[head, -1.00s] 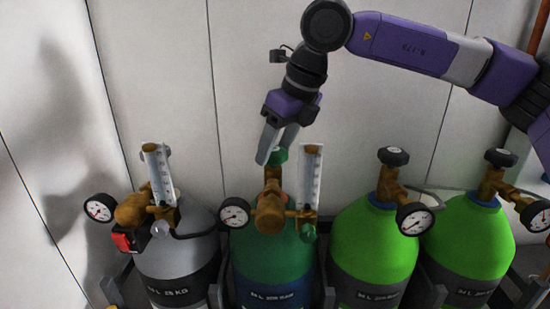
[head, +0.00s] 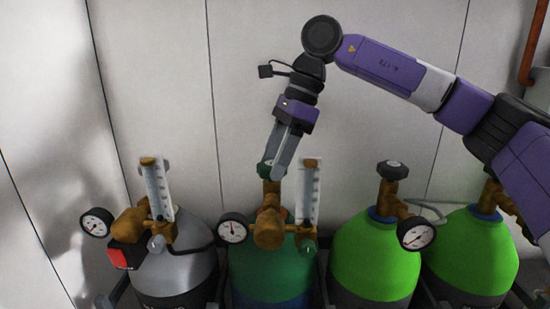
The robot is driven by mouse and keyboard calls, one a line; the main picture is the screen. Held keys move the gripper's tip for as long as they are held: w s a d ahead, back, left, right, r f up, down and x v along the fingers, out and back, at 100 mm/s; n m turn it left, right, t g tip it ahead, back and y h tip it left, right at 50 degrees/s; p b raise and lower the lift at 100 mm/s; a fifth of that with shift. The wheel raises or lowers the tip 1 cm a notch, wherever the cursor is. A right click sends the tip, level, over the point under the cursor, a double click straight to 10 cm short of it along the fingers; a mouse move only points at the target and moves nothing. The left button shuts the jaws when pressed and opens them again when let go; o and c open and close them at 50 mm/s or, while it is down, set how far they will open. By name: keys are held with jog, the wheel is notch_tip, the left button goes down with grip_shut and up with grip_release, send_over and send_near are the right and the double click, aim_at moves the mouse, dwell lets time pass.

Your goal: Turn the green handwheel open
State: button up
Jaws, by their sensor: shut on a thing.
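The green handwheel (head: 264,170) sits on top of the brass valve of the dark green cylinder (head: 258,278), second from the left. My gripper (head: 274,172) points down at the handwheel from above, its two grey fingers close together and shut on it. The fingers cover the right part of the wheel, so only its left part shows clearly.
A pressure gauge (head: 232,228) and a clear flow tube (head: 308,192) stand close on either side of the valve. A grey cylinder (head: 178,262) with its own regulator is at left. Bright green cylinders with black handwheels (head: 392,170) stand at right. A pale wall (head: 240,70) is behind.

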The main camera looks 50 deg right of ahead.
jog(key=n+g, duration=0.1)
jog(key=n, duration=0.1)
jog(key=n+p, duration=0.1)
jog(key=n, duration=0.1)
jog(key=shift+w+r+n+g+y, duration=0.2)
jog(key=shift+n+g+y, duration=0.1)
jog(key=shift+g+y, duration=0.1)
jog(key=shift+f+n+g+p, duration=0.15)
jog(key=shift+n+g+p, duration=0.45)
jog(key=shift+n, duration=0.9)
jog(key=o, duration=1.4)
jog(key=v, duration=0.7)
jog(key=shift+d+r+b, duration=0.2)
jog(key=shift+r+b, duration=0.15)
jog(key=shift+b, duration=0.05)
jog(key=shift+w, duration=0.1)
